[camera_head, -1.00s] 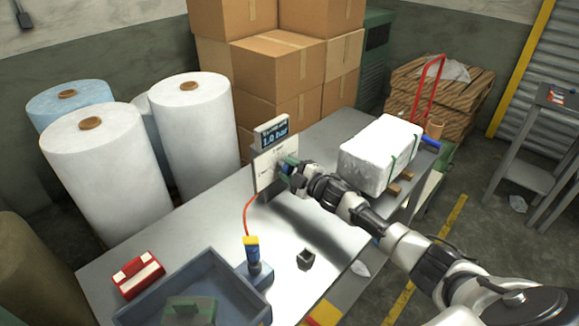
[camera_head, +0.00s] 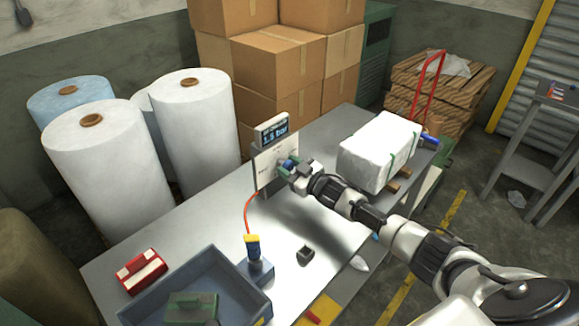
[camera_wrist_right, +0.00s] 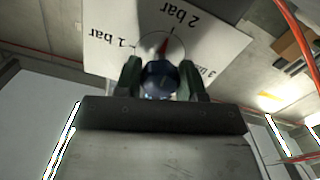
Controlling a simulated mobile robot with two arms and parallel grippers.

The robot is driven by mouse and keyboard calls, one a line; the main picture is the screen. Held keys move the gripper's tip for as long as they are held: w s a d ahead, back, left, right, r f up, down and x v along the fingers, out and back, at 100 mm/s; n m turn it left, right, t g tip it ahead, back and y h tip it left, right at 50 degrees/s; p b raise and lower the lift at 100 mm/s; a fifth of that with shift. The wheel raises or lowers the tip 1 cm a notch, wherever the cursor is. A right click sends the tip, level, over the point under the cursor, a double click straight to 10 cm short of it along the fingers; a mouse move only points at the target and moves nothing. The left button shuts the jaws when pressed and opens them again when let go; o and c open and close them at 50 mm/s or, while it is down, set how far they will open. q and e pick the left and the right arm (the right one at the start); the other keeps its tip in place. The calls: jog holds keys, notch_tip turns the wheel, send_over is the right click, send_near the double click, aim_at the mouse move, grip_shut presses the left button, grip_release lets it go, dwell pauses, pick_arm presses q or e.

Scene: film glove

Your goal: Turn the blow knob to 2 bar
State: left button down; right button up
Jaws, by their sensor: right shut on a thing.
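The blow knob is a blue knob (camera_wrist_right: 159,80) with a red pointer, on a white dial panel (camera_head: 263,174) marked 1 bar, 2 bar and 3 bar. In the right wrist view the labels appear upside down, and the red pointer lies between the 1 bar and 2 bar marks. The display (camera_head: 274,131) above the panel reads 1.5 bar. My right gripper (camera_head: 287,167) is at the panel, its green fingers shut on the knob from both sides; it also shows in the right wrist view (camera_wrist_right: 159,66). My left gripper is not in view.
On the table (camera_head: 204,217) stand a white wrapped block (camera_head: 375,153) to the right, a blue-grey tray (camera_head: 146,318) and a red-and-white box (camera_head: 140,272) at the front left. An orange hose (camera_head: 247,216) hangs below the panel. White rolls (camera_head: 95,170) stand behind.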

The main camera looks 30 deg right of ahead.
jog(key=shift+f+m, duration=0.1)
jog(key=shift+m, duration=0.3)
jog(key=o, duration=0.9)
jog(key=shift+s, duration=0.1)
jog(key=shift+b+v, duration=1)
jog(key=shift+v, duration=4.35)
